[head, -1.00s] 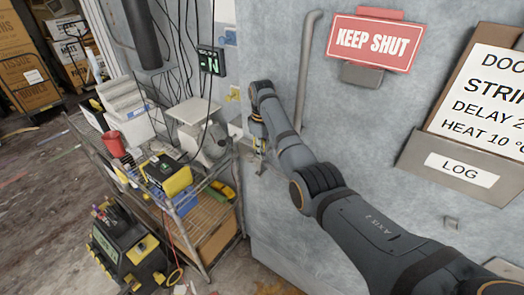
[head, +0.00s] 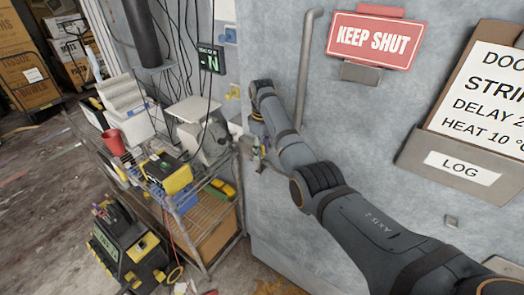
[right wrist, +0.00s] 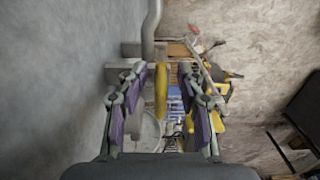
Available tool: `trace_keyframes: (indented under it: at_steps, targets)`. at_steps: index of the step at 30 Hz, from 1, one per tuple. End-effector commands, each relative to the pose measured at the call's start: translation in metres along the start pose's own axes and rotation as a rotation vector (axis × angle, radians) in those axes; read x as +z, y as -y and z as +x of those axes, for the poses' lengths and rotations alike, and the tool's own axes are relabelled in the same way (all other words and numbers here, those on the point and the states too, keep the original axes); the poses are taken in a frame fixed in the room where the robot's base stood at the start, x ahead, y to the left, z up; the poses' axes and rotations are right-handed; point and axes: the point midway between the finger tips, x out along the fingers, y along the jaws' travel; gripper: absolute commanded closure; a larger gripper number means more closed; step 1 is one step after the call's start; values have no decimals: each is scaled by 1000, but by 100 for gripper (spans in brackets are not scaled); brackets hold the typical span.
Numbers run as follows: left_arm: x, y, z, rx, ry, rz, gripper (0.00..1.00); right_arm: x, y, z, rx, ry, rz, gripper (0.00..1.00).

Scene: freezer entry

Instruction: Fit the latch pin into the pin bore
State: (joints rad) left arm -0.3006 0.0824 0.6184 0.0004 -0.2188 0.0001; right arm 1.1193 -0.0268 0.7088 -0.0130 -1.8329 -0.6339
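My right gripper (head: 258,156) is at the edge of the grey door, small and partly hidden by my wrist in the head view. In the right wrist view its two purple-padded fingers (right wrist: 163,98) stand apart. A yellow, rounded piece (right wrist: 161,92), which looks like the grip of the latch pin, lies between them with a visible gap on each side. Grey metal blocks (right wrist: 128,72) on the door side are close to the left finger; they may be the latch bracket. I cannot make out the pin bore or the pin's tip. My left gripper is not in view.
A wire cart (head: 205,215) with boxes and tools stands just left of the door edge. A vertical pipe handle (head: 304,70) runs up the door beside my arm. A black and yellow machine (head: 125,245) stands on the floor. The log holder (head: 455,165) is at the right.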

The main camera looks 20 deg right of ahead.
Motion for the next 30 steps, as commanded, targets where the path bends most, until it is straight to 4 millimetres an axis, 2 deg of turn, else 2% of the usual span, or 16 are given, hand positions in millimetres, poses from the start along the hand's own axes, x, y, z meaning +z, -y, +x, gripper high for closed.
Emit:
trace_keyframes:
  at_steps: [9, 15, 20, 30]
  targets:
    - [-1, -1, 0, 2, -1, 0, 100, -1, 0, -73, 3, -4, 0, 62]
    - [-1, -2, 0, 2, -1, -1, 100, -1, 0, -107, 2, -3, 0, 62]
    - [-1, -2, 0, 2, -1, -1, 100, 0, 0, -116, 1, -1, 0, 62]
    - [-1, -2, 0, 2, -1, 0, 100, 0, 0, -116, 1, -1, 0, 62]
